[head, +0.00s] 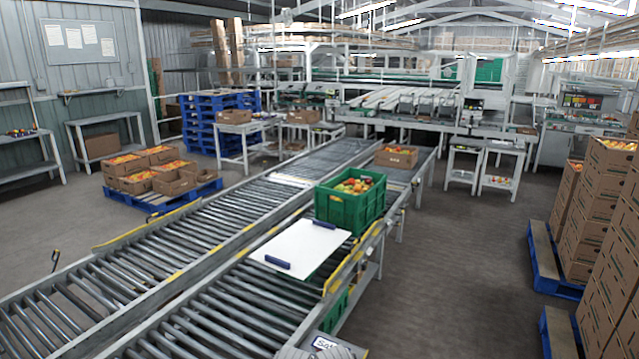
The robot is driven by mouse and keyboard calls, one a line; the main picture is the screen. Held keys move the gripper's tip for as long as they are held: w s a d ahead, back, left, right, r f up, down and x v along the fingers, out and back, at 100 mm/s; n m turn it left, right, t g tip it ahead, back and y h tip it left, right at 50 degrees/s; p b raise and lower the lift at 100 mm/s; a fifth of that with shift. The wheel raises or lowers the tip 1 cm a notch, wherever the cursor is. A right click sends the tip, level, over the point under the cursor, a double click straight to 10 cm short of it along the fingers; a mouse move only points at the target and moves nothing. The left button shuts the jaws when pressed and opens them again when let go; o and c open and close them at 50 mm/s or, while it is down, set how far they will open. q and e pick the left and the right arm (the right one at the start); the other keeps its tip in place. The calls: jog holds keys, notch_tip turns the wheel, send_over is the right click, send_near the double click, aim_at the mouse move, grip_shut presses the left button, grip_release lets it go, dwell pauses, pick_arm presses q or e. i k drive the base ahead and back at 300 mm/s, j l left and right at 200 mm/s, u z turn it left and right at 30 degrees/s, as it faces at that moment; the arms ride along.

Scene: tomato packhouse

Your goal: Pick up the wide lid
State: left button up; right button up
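The wide lid (300,247) is a flat white panel with a dark blue grip bar at each of two opposite ends, one near (278,264) and one far (325,223). It lies on the nearer roller conveyor (235,305), just in front of a green crate (340,212) filled with red and yellow tomatoes. The lid's far end is close to the crate; I cannot tell if they touch. Neither of my grippers can be made out in the head view.
A second roller conveyor (150,262) runs alongside on the left. A yellow-edged rail (345,262) borders the near conveyor on the right. Cardboard boxes (612,230) stand stacked on blue pallets at the right. The floor (450,270) between is clear.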

aim_at(298, 250)
jog(key=u, duration=0.25)
jog(key=i+u, duration=0.2)
jog(key=u, duration=0.2)
jog(key=i+l+u, duration=0.2)
jog(key=u, duration=0.15)
jog(key=i+l+u, duration=0.15)
jog(key=i+l, duration=0.35)
jog(key=i+l+u, duration=0.15)
jog(key=i+l, duration=0.3)
jog(key=i+l+u, duration=0.15)
jog(key=i+l, duration=0.25)
jog(key=l, duration=0.35)
